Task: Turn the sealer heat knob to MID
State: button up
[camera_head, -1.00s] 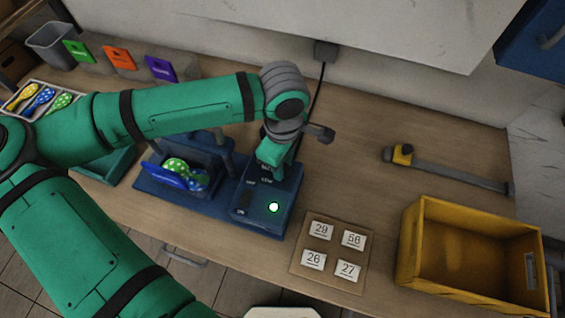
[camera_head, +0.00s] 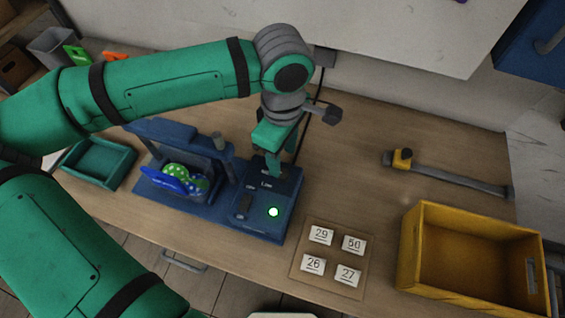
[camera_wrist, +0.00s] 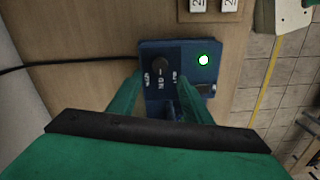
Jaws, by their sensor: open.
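The blue sealer (camera_head: 262,232) stands on the bench with a lit green lamp (camera_head: 273,212) on its panel. Its dark heat knob (camera_wrist: 160,66) shows in the wrist view, near printed labels that include MID (camera_wrist: 162,83). Which way the knob points is too small to tell. My gripper (camera_head: 276,170) is over the back of the panel in the head view and hides the knob there. In the wrist view my gripper (camera_wrist: 160,95) is open, its two green fingers spread with the labels between them. Nothing is held.
A teal tray (camera_head: 98,165) is further left. A number board (camera_head: 329,289), a yellow crate (camera_head: 408,245) and a yellow-and-grey tool (camera_head: 440,172) are to the right. A black cable runs behind my wrist.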

jog(key=shift+r, duration=1.85)
